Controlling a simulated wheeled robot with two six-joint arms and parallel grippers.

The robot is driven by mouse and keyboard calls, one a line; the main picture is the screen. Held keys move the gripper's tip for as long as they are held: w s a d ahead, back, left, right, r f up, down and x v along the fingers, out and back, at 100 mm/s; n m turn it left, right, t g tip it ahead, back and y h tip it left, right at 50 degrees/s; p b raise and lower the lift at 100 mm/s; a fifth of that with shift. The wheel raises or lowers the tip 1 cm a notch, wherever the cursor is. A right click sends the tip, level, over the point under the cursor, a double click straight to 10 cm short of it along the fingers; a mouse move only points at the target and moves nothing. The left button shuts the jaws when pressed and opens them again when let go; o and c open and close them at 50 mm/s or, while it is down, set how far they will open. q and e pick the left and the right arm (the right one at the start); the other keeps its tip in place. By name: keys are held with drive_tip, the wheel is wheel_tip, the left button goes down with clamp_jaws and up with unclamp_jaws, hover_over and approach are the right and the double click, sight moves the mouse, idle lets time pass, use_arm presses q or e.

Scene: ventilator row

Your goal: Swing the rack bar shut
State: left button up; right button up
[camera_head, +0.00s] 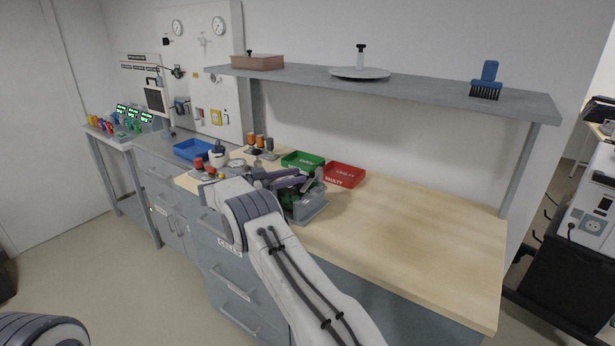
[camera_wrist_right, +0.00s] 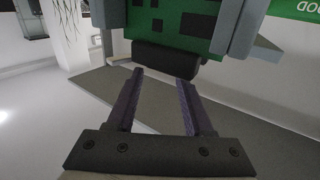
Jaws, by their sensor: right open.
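A grey rack (camera_head: 308,208) with a green circuit board stands near the workbench's front edge in the head view. My right gripper (camera_head: 292,182) is at the rack, and my arm hides part of it. In the right wrist view the green board (camera_wrist_right: 175,22) fills the top, between grey rack parts (camera_wrist_right: 236,28). A dark rounded bar (camera_wrist_right: 165,60) lies along the board's edge, just beyond the tips of my open right gripper (camera_wrist_right: 160,78). I cannot tell whether the fingers touch it, or whether it is the rack bar. My left gripper is out of view.
Behind the rack are a green tray (camera_head: 293,157) and a red tray (camera_head: 361,176). Orange-topped pieces (camera_head: 259,141) and a blue tray (camera_head: 192,145) are to the left. A shelf (camera_head: 420,85) spans above. The bench's right half (camera_head: 430,225) is bare.

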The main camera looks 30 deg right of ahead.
drive_tip(key=a, duration=0.4)
drive_tip(key=shift+w+a, duration=0.25)
drive_tip(key=shift+w, duration=0.15)
